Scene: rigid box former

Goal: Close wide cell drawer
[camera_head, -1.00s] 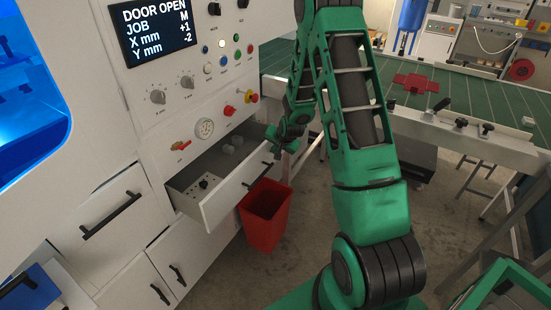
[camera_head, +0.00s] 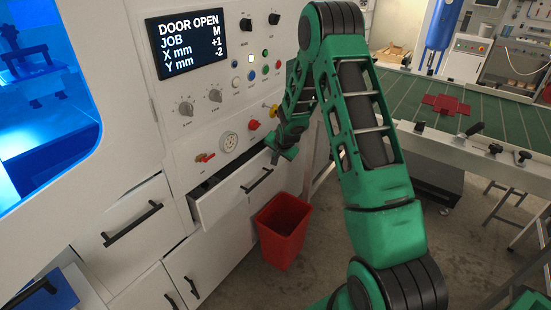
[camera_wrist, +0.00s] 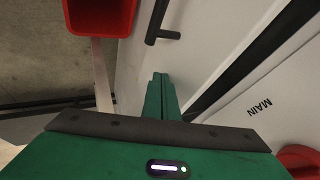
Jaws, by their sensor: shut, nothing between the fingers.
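The wide white drawer (camera_head: 222,199) under the control panel stands a little way out of the cabinet, with a narrow dark gap along its top. Its black bar handle (camera_head: 257,181) is on the front face; the handle also shows in the wrist view (camera_wrist: 158,24). My gripper (camera_head: 275,158) is at the drawer's right end, near the top edge of the front. In the wrist view my gripper (camera_wrist: 161,78) is shut and empty, its fingers over the white drawer front, beside the handle. Whether the fingertips touch the front I cannot tell.
A red bin (camera_head: 284,232) stands on the floor just below and right of the drawer. Closed white drawers and doors with black handles (camera_head: 132,224) are at the left. A green-topped table (camera_head: 480,118) stands at the right. Panel knobs (camera_head: 255,125) sit above the drawer.

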